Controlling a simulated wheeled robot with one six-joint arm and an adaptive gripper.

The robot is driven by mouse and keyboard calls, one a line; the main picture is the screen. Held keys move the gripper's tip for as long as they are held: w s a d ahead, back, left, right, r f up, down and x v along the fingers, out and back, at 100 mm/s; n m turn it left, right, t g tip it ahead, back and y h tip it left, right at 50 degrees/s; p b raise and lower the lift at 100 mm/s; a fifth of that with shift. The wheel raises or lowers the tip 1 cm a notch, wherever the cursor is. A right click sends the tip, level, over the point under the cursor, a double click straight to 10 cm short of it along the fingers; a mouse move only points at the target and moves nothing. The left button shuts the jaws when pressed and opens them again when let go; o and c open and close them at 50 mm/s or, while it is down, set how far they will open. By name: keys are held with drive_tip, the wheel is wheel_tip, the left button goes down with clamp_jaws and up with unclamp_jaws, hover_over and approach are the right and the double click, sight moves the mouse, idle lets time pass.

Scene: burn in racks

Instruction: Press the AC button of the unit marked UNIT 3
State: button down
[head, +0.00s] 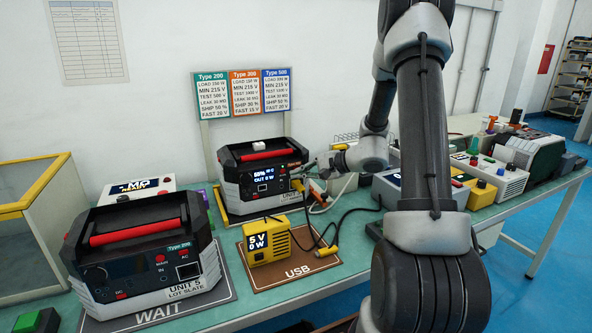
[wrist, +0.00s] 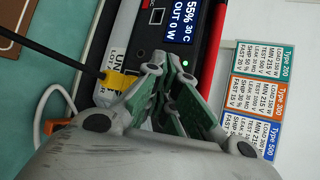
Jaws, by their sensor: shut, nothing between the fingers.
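A black and grey power unit (head: 231,196) with a red handle stands at the back middle of the bench. Its lit display (head: 268,183) also shows in the wrist view (wrist: 181,24) and reads 55%, 30 C, OUT 0 W. Its label starts with UNIT; the number is not readable. Its AC button cannot be made out. My gripper (head: 318,168) is shut and empty by the right end of its front; in the wrist view the fingertips (wrist: 165,65) are over the panel beside the display, contact unclear. A nearer unit (head: 140,262) is marked UNIT 5.
A yellow plug (wrist: 122,81) sits at the panel close to my fingers. Cables run from there to a yellow USB load box (head: 266,241) on a brown mat. Type 200, 300 and 500 cards (head: 243,93) stand behind. More bench equipment (head: 490,173) is at right.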

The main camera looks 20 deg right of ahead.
drive_tip(key=shift+s, duration=2.85)
drive_tip(key=s, duration=0.8)
